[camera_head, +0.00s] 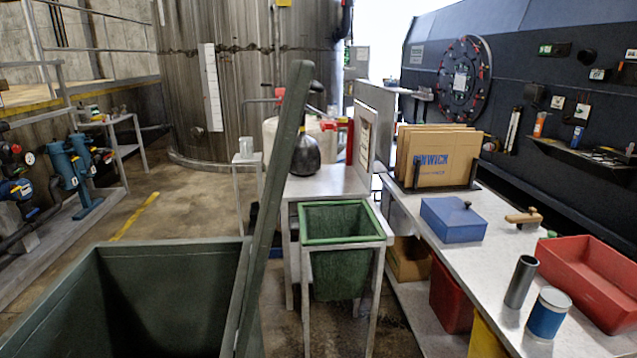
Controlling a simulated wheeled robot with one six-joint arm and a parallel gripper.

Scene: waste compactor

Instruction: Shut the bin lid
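A large dark green bin (175,295) stands at the lower left, its top open and its inside dark. Its lid (276,190) is raised along the bin's right side and seen nearly edge-on. It stands steeply, its top leaning a little to the right. A small dark part (316,87) shows at the lid's upper right; I cannot tell whether it belongs to the lid. My gripper is not in view.
A green mesh basket (340,265) hangs in a metal frame right of the lid. A long workbench (455,260) on the right holds a blue box (453,220), a red tray (590,280) and a metal cup (520,282). Open floor (190,200) lies behind the bin.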

